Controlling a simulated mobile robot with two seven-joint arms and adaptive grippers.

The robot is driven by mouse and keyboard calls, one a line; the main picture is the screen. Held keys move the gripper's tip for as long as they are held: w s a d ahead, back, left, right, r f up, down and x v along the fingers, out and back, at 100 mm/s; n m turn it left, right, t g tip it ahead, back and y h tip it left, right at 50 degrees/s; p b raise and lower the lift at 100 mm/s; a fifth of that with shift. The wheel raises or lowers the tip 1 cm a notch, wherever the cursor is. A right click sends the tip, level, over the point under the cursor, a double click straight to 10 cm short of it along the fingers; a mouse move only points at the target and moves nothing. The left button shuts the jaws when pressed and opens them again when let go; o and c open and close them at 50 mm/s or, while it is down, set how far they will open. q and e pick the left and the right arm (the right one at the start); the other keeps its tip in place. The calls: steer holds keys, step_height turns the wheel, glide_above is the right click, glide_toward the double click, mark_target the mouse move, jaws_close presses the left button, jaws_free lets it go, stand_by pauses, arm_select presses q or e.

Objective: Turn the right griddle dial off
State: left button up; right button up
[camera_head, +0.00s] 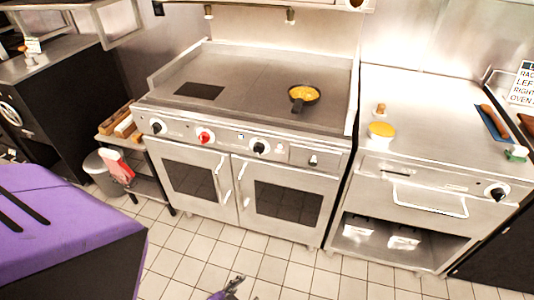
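The steel griddle (262,80) stands in the middle, with a control panel along its front. The panel carries a black left dial (158,127), a red dial (205,137) and a black right dial (259,147). The right dial shows a pale mark, but its exact setting is too small to read. A dark gripper (237,283), apparently my right one, shows at the bottom edge, low in front of the griddle and well apart from the dials. Its fingers are too small and cut off to judge. My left gripper is not visible.
A black pan (303,96) with yellow food sits on the griddle. A steel counter (437,105) on the right holds a yellow-topped bowl (382,130). A shelf cart (148,178) and bin (103,170) stand left. The tiled floor (283,272) before the griddle is clear.

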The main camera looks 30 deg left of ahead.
arm_select(q)
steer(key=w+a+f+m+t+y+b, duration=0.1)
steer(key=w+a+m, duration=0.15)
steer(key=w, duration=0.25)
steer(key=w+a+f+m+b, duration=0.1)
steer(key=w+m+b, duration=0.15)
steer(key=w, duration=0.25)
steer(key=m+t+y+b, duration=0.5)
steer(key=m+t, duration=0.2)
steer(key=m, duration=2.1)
glide_toward(256, 152)
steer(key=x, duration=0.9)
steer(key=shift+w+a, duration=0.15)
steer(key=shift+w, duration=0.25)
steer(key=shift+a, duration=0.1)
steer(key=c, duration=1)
arm_select(e)
step_height(256, 152, down, 9)
steer(key=s+d, duration=0.1)
steer(key=shift+s+d+g, duration=0.25)
steer(key=shift+d+g, duration=0.05)
